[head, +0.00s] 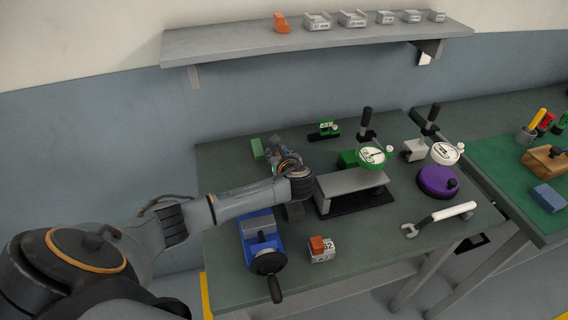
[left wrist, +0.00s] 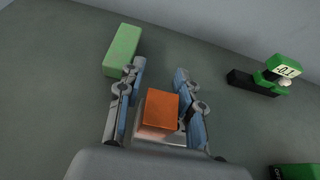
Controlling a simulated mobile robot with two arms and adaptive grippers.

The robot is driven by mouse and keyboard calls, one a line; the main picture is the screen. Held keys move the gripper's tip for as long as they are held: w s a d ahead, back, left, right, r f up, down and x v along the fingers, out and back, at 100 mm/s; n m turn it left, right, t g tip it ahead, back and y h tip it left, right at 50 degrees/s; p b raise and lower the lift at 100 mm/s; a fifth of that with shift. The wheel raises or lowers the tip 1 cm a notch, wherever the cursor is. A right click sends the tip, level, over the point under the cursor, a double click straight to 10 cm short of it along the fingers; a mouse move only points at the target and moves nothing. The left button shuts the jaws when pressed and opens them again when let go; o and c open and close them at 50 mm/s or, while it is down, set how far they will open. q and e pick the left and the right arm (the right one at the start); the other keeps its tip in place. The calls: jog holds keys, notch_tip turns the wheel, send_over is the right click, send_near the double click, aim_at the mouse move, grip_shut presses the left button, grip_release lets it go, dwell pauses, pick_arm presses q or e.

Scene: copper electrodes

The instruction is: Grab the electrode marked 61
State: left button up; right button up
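A block with an orange copper top and pale base (left wrist: 160,110) stands on the table between the fingers of my left gripper (left wrist: 158,82) in the left wrist view. The fingers are spread on either side, with a clear gap on the left and a narrow one on the right. Its marking is not visible there. In the head view my left gripper (head: 280,155) is low over the back left of the table. Another electrode (head: 322,250), copper-topped with a white base that seems to read 62, sits near the table's front. My right gripper is not in view.
A green block (left wrist: 122,48) lies just beyond the left finger. A green gauge (left wrist: 278,76) is to the right. A blue vise (head: 262,240), metal stand (head: 350,183), dial gauges and a wrench (head: 438,218) occupy the table. A shelf (head: 310,38) hangs above.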

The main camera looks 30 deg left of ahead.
pick_arm(q)
grip_shut()
dwell(0.3)
jog(key=shift+r, duration=0.25)
